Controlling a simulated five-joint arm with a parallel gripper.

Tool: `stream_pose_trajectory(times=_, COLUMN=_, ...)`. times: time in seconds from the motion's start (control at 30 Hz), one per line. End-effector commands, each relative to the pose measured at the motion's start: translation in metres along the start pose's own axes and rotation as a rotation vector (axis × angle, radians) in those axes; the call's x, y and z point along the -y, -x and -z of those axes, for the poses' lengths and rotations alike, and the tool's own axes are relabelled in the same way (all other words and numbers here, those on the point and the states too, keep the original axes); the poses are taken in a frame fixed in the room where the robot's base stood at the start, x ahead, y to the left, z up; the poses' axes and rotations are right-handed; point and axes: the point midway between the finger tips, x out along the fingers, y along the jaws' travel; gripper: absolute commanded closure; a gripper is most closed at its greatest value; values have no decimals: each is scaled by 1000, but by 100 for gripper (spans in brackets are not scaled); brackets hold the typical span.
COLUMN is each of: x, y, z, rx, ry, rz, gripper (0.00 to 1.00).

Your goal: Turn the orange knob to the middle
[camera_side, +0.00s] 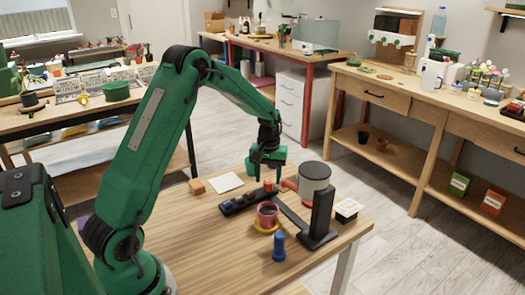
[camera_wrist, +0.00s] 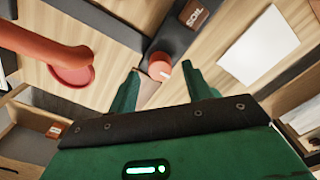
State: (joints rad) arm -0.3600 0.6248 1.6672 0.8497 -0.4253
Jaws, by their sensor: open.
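The orange knob (camera_side: 268,185) stands at the far right end of a dark strip (camera_side: 232,206) on the wooden table. In the wrist view the orange knob (camera_wrist: 158,63) is round with a short white mark toward its lower right. The dark strip (camera_wrist: 178,37) there carries a label reading SOIL. My gripper (camera_side: 266,172) points down just above the knob in the side view. In the wrist view my open gripper (camera_wrist: 160,68) has one finger on each side of the knob, with gaps; contact is not seen.
A pink pot (camera_side: 267,212) on a yellow saucer stands in front. A grey cylinder (camera_side: 314,178) and black stand (camera_side: 320,222) are to the right. An orange-red spout-like part (camera_wrist: 70,62) lies close left. A blue bottle (camera_side: 278,247) stands nearer.

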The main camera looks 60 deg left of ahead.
Motion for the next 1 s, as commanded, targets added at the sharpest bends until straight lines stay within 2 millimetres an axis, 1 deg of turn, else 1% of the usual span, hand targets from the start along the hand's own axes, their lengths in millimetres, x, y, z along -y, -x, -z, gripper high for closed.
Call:
stream_pose_trajectory(times=0.03, x=0, y=7, z=0, rx=-2, ry=0, rz=-1, gripper=51)
stream_pose_trajectory(times=0.3, x=0, y=42, z=0, rx=-4, ry=0, rz=-2, gripper=51)
stream_pose_trajectory(times=0.5, x=0, y=60, z=0, rx=-1, ry=0, rz=0, gripper=51)
stream_pose_trajectory(times=0.63, x=0, y=65, z=0, rx=-1, ry=0, rz=-1, gripper=51)
stream_pose_trajectory(times=1.0, x=0, y=66, z=-1, rx=-2, ry=-2, rz=-1, gripper=51)
